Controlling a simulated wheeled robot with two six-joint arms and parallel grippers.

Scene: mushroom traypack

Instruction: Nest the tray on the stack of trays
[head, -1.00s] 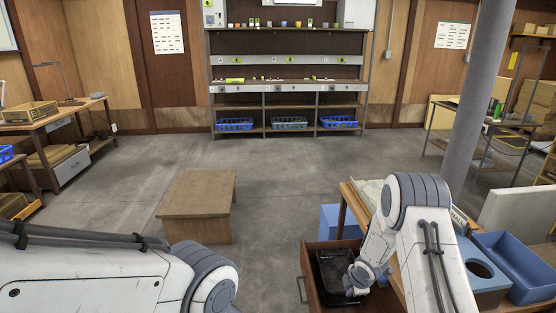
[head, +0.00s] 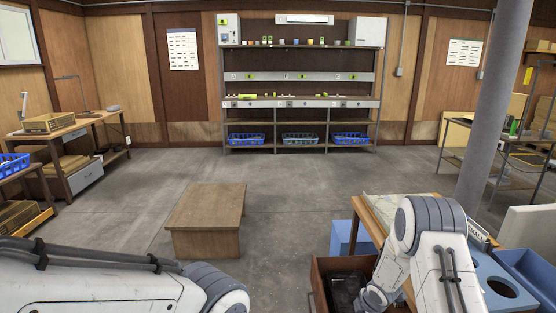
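A black tray (head: 346,288) shows at the bottom of the head view, inside an open brown wooden drawer (head: 320,283) at the front right. The picture's bottom edge cuts it off, and I cannot tell whether it is one tray or a stack. My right arm comes down over the drawer. My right gripper (head: 370,299) is at the tray's right side, partly cut off, and its fingers cannot be made out. I cannot tell whether it touches the tray. My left arm crosses the lower left, and its gripper is out of view.
A low wooden table (head: 207,205) stands on open grey floor. A workbench (head: 362,213) with blue bins (head: 530,272) is at the right, near a grey pillar (head: 495,110). A shelf rack (head: 300,103) with blue baskets stands at the back. Benches line the left side.

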